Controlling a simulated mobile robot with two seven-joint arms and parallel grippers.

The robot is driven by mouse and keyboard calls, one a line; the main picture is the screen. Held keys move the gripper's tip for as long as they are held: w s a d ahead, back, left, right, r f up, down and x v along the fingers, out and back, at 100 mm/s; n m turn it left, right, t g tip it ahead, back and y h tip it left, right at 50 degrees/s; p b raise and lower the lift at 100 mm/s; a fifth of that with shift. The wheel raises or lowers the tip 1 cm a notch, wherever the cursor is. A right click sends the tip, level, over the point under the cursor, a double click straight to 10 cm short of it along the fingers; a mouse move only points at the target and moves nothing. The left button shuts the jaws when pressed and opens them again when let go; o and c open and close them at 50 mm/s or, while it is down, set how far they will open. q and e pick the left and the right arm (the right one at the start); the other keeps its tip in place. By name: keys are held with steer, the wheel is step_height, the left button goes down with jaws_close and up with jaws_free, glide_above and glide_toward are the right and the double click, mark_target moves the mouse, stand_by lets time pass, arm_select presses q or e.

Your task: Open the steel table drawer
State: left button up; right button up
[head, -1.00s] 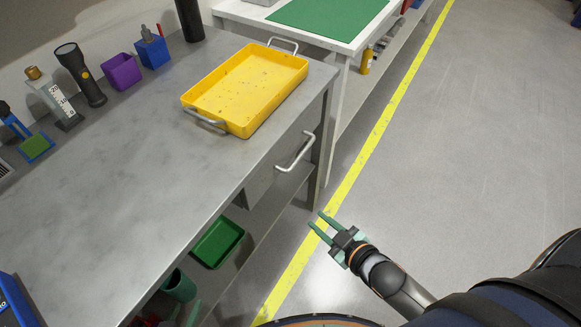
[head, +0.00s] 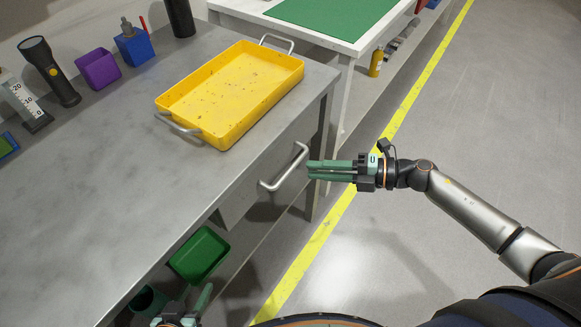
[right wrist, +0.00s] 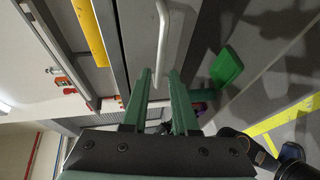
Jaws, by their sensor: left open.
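The steel table drawer (head: 262,183) is shut under the right end of the steel table (head: 110,190). Its pale bar handle (head: 284,167) stands out from the front and also shows in the right wrist view (right wrist: 163,35). My right gripper (head: 309,168) is just right of the handle, its green fingers pointing left at it. In the right wrist view its fingers (right wrist: 160,72) are apart, and the handle's lower end appears between them; I cannot tell if they touch. My left gripper (head: 190,298) is open and empty at the bottom edge, partly cut off.
A yellow tray (head: 228,135) with metal handles sits on the table above the drawer. A green bin (head: 200,254) is on the lower shelf. Floor at the right is clear.

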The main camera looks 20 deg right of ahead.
mark_target(291, 167)
steer(key=x, duration=0.6)
steer(key=shift+w+a, duration=0.3)
jaws_close()
stand_by(1.1)
